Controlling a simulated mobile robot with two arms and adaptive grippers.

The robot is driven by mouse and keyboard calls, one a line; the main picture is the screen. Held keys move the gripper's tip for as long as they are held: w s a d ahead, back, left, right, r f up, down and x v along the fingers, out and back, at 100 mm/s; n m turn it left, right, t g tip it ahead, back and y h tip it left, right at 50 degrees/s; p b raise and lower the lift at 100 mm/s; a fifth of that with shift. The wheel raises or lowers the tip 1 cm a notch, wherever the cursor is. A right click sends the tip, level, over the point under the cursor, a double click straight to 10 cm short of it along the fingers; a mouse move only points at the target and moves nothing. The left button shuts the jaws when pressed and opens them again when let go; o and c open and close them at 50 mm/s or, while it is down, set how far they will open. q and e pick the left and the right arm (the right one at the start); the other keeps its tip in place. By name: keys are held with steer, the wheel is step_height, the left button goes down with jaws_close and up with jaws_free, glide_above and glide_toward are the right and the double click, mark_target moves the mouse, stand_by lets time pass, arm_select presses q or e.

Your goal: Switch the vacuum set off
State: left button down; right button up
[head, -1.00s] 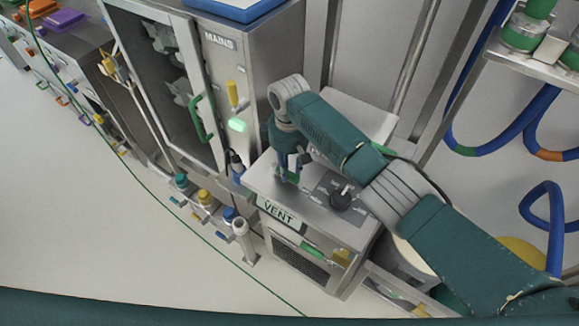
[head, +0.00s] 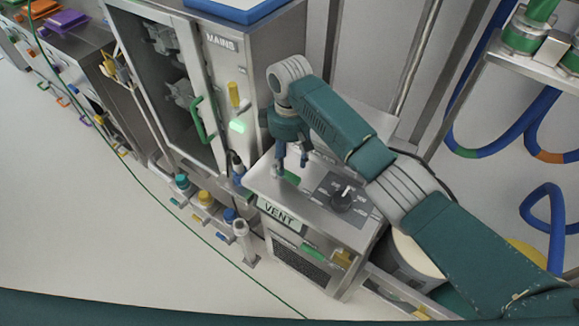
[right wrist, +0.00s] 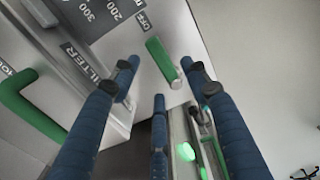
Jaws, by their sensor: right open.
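A steel unit with a VENT sign (head: 279,213) stands at the centre of the head view. On its top are a black dial (head: 341,198) with a white pointer and a short green lever (head: 291,177). My right gripper (head: 292,164) is open just above the top, close to the green lever. In the right wrist view the green lever (right wrist: 163,62) lies ahead between the spread fingers (right wrist: 158,77), with no visible grip on it. The dial plate (right wrist: 95,15) there shows 200, 300 and OFF, partly cut off. My left gripper is out of view.
A tall cabinet marked MAINS (head: 219,41) stands left of the unit, with a green door handle (head: 201,120), a yellow lever (head: 233,94) and a lit green lamp (head: 237,126). Blue hoses (head: 545,215) hang at right.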

mark_target(289, 172)
step_height(289, 172, up, 7)
steer(key=shift+r, duration=0.15)
steer(key=shift+s, duration=0.1)
stand_by(0.5)
